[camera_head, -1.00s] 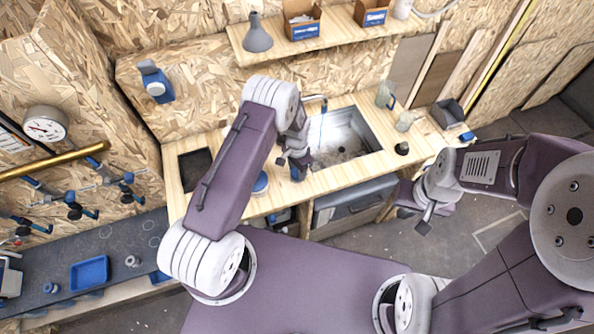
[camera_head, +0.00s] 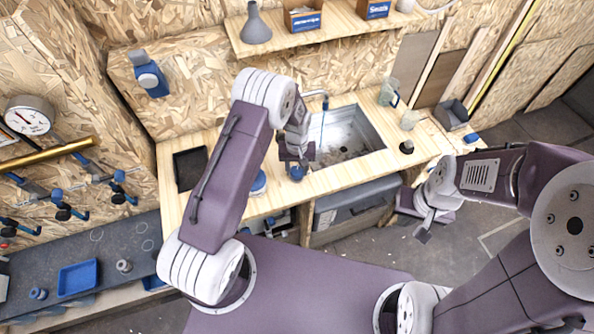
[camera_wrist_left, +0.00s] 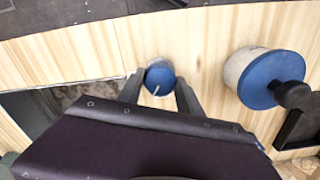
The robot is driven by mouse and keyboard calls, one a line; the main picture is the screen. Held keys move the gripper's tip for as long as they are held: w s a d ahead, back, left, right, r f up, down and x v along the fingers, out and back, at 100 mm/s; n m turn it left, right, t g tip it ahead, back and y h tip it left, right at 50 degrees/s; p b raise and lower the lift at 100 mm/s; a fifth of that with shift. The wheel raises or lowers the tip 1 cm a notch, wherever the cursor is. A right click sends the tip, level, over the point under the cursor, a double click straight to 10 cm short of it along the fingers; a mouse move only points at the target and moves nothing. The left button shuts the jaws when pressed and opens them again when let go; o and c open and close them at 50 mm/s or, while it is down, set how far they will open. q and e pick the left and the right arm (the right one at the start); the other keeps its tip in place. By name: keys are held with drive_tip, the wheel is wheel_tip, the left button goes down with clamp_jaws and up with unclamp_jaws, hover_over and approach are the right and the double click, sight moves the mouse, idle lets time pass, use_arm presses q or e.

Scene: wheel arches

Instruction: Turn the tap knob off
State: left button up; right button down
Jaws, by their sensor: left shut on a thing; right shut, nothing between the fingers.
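The tap knob (camera_wrist_left: 160,78) is a round blue cap with a thin white line on it, in the left wrist view. It stands on the light wooden counter near its edge. My left gripper (camera_wrist_left: 159,90) has one finger on each side of the knob and is closed on it. In the head view the knob (camera_head: 296,173) shows as blue below my left wrist, at the left front of the sink (camera_head: 345,138). The blue tap spout (camera_head: 319,97) is behind the sink, partly hidden by my arm. My right gripper (camera_head: 423,230) is shut and empty, in front of the counter.
A white jar with a blue lid and dark knob (camera_wrist_left: 270,78) stands beside my left gripper. A dark square tray (camera_head: 190,168) lies on the counter at left. Glass jugs (camera_head: 389,92) and a grey bin (camera_head: 450,114) stand right of the sink. A shelf (camera_head: 330,32) hangs above.

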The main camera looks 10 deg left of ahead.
sight(297, 170)
use_arm(q)
drive_tip(key=n+b, duration=0.1)
drive_tip(key=n, duration=0.2)
drive_tip(key=shift+n, duration=0.3)
drive_tip(key=shift+n+b, duration=0.4)
drive_tip(key=shift+n, duration=1)
drive_tip(key=o, duration=1.4)
drive_tip(key=shift+c, duration=0.2)
drive_tip(key=shift+r, duration=0.1)
drive_tip(key=shift+r, duration=0.4)
wheel_tip(297, 170, up, 8)
drive_tip(key=shift+r+b, duration=0.1)
drive_tip(key=shift+b, duration=0.95)
